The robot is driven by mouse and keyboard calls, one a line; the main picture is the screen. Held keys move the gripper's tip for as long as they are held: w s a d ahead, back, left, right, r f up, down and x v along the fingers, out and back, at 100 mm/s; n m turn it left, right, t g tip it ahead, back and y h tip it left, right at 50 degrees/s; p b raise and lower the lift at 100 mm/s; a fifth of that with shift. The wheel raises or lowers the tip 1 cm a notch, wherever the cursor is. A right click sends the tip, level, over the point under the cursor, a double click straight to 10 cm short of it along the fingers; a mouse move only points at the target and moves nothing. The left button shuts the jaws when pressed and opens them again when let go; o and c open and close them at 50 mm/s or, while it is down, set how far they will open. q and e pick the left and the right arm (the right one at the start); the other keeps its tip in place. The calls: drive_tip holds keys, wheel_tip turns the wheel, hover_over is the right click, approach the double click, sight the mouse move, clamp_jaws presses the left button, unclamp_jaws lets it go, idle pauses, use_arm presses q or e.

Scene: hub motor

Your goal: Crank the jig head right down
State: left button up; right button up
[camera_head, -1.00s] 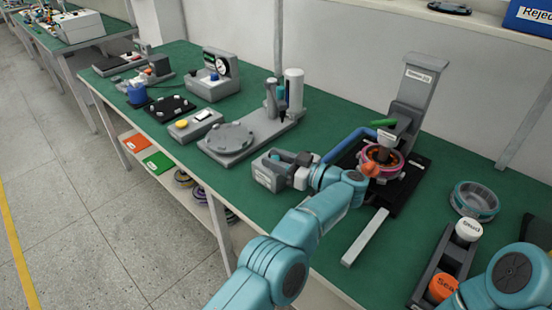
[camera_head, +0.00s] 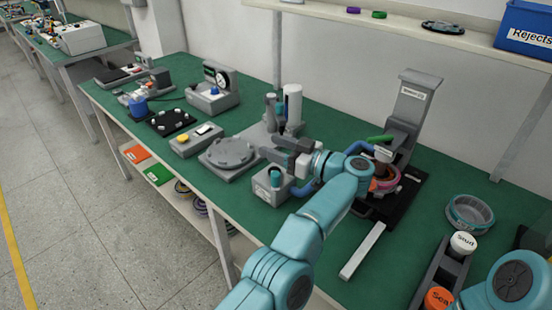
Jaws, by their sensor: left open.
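The jig (camera_head: 412,110) is a grey upright column with a label on a black base at the right. A green handle (camera_head: 380,139) sticks out left from its head. Below the head is a pink and orange ring part (camera_head: 387,180), partly hidden by my left arm. A blue bar (camera_head: 303,189) shows behind and below my left wrist; where it joins is hidden. My left gripper (camera_head: 280,151) points left, open and empty, left of the jig and apart from the green handle. My right gripper is out of view; only a teal arm joint shows at the lower right.
A small grey box with a teal knob (camera_head: 275,178) stands just below my left gripper. A round grey fixture (camera_head: 228,153) is to its left. A grey bar (camera_head: 362,250) lies in front of the jig. A teal ring (camera_head: 470,213) and labelled cups (camera_head: 438,300) are at right.

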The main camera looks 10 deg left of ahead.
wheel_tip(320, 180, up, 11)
drive_tip(key=p, duration=0.9)
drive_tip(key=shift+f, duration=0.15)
